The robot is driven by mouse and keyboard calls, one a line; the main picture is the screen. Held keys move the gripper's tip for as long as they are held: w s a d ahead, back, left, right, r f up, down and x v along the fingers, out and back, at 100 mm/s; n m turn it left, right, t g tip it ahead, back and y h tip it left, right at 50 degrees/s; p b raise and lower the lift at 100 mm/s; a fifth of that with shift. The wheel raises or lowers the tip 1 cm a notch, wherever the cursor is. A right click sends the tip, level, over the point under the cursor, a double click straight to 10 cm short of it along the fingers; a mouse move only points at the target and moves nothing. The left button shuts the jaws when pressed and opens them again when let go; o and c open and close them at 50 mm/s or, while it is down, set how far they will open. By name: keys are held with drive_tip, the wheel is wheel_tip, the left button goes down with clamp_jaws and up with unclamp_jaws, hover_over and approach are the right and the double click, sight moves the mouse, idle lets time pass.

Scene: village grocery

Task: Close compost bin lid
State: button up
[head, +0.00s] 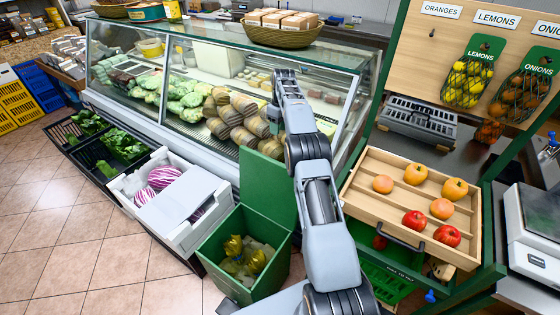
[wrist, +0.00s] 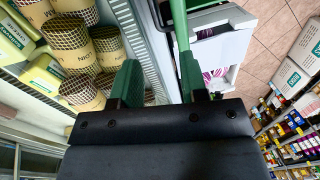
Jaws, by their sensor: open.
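The compost bin (head: 215,252) is an open green box on the floor, low in the middle of the head view, with yellow-green scraps and clear bags inside. Its green lid (head: 262,190) stands raised at the back right, partly behind my arm. My gripper (head: 274,118) is above the lid, in front of the glass case, and small in the head view. In the wrist view my gripper (wrist: 158,80) is open, with two green fingers apart. A thin green strip (wrist: 181,28) near the right finger looks like the lid's edge; I cannot tell whether they touch.
A white crate (head: 162,222) with purple-striped vegetables stands left of the bin. The glass deli case (head: 190,65) runs behind. A wooden drawer (head: 408,205) with apples and oranges juts out at the right. Tiled floor (head: 75,235) is clear at the left.

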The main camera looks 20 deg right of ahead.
sight(280, 162)
drive_tip(key=shift+n, duration=0.3)
drive_tip(key=f+b, duration=0.1)
drive_tip(key=f, duration=0.5)
drive_tip(key=f+b, duration=0.2)
drive_tip(key=f, duration=0.4)
drive_tip(key=s+f+b, duration=0.1)
drive_tip(key=f, duration=0.4)
drive_tip(key=shift+s+f+b, duration=0.1)
drive_tip(key=shift+f+b, duration=0.2)
drive_tip(key=shift+f, duration=0.1)
drive_tip(key=shift+c, duration=0.2)
clamp_jaws()
